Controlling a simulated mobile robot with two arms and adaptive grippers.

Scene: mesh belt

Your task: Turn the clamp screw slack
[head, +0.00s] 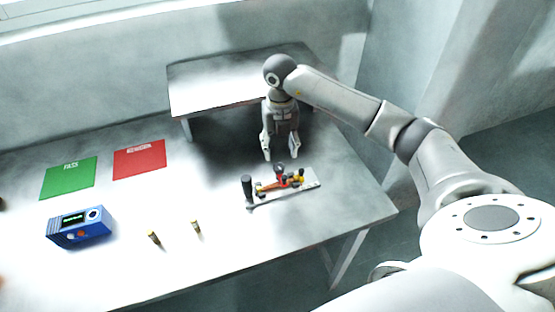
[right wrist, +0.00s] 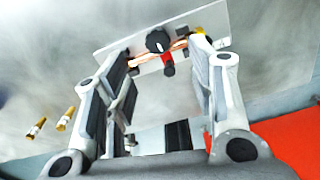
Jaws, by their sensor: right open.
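The clamp fixture, a pale plate (head: 310,182) with red, orange and yellow parts, lies on the table; its plate (right wrist: 215,20) also shows in the right wrist view. A black round knob (head: 280,168) stands up from its middle and looks like the clamp screw; the knob (right wrist: 157,41) shows beside a red part (right wrist: 168,68) in the right wrist view. My right gripper (head: 279,154) points down just above the knob. It is open and empty, and in the right wrist view the knob appears between its spread fingers (right wrist: 160,52). My left gripper is out of view.
A black upright post (head: 247,188) stands at the fixture's left end. A raised white shelf (head: 215,82) is behind. A green mat (head: 68,178), a red mat (head: 139,160), a blue device (head: 80,228) and two brass cylinders (head: 154,239) (head: 196,228) lie left.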

